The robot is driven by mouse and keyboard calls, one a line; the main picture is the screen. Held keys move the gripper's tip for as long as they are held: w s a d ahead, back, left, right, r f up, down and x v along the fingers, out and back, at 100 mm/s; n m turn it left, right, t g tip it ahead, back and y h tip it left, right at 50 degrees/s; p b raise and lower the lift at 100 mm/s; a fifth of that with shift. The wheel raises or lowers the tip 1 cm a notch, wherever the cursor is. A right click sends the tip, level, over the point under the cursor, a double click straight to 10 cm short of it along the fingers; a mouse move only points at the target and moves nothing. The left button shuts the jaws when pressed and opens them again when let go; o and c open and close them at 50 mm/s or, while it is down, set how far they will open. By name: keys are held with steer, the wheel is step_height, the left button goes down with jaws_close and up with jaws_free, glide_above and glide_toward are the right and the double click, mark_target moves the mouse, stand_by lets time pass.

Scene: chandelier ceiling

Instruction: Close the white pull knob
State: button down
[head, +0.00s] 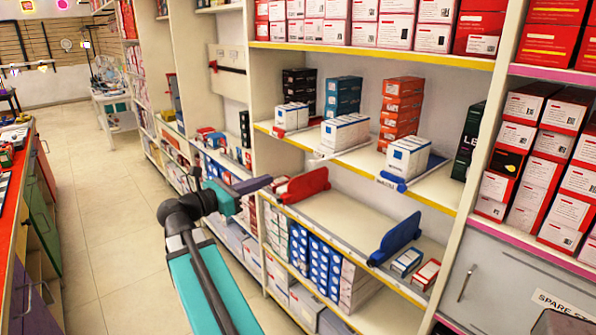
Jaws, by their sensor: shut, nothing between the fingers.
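I cannot clearly make out a white pull knob. A pale cabinet door (525,285) at the lower right has a slim upright pull handle (467,283) and a partly cut-off label starting "SPARE ST". The door looks flush with its frame, though its right part is cut off. My gripper (262,183) is at the end of my teal and dark arm, left of centre. It appears shut and empty, pointing right near the front edge of the shelving, far to the left of that door. The gripper is small in view.
Tall shelves of boxes (340,130) line the right side. A red divider (303,186) and a blue divider (396,238) stand on a mostly bare shelf (345,216). A red-topped counter (12,190) with coloured drawer fronts is at the left. The tiled aisle (110,230) is clear.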

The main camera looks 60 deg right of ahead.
mark_target(309, 165)
steer(key=shift+d, duration=0.1)
steer(key=p+x, duration=0.3)
steer(key=x, duration=1)
steer(key=shift+s+d+f, duration=0.1)
steer(key=shift+s+d, duration=0.05)
steer(key=shift+d, duration=0.2)
stand_by(0.4)
